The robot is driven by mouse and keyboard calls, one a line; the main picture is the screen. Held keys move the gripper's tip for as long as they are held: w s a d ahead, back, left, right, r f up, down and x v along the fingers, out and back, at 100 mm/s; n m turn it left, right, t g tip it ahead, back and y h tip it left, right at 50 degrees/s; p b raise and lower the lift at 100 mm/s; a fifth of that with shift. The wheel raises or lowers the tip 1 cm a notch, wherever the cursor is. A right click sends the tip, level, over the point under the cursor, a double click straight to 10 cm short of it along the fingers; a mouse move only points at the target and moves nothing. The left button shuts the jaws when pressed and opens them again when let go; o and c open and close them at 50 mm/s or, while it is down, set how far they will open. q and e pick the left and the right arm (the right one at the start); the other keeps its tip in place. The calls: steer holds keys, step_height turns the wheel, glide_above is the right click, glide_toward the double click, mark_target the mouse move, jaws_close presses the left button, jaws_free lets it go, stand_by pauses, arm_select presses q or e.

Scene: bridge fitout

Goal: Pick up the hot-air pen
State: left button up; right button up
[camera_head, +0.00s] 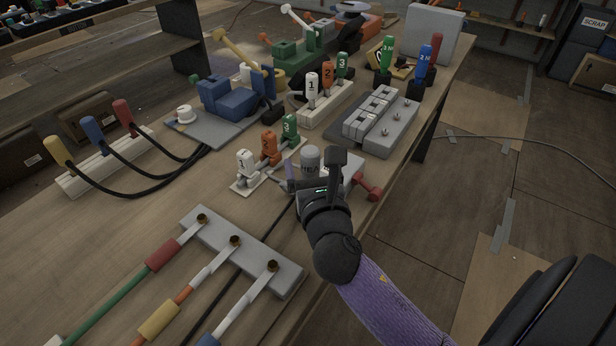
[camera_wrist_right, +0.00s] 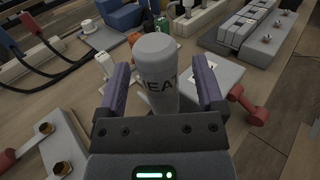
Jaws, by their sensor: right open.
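The hot-air pen is a grey upright cylinder (camera_head: 310,156) lettered "HEA…" near the table's right edge. In the right wrist view the pen (camera_wrist_right: 158,75) stands between the two purple fingers of my right gripper (camera_wrist_right: 162,72). The fingers are open, and there is a gap on each side of the pen. In the head view my right gripper (camera_head: 312,184) hides the lower part of the pen. My left gripper is not in view.
A grey block (camera_wrist_right: 220,72) with a red handle (camera_head: 372,192) is just right of the pen. Numbered white, orange and green connectors (camera_head: 268,150) stand left of it. A grey bar with brass studs (camera_head: 222,240) lies in front. The table's right edge is close.

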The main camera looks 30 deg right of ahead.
steer(key=shift+x, duration=0.85)
steer(key=shift+w+d, duration=0.1)
steer(key=shift+w, duration=0.1)
jaws_close()
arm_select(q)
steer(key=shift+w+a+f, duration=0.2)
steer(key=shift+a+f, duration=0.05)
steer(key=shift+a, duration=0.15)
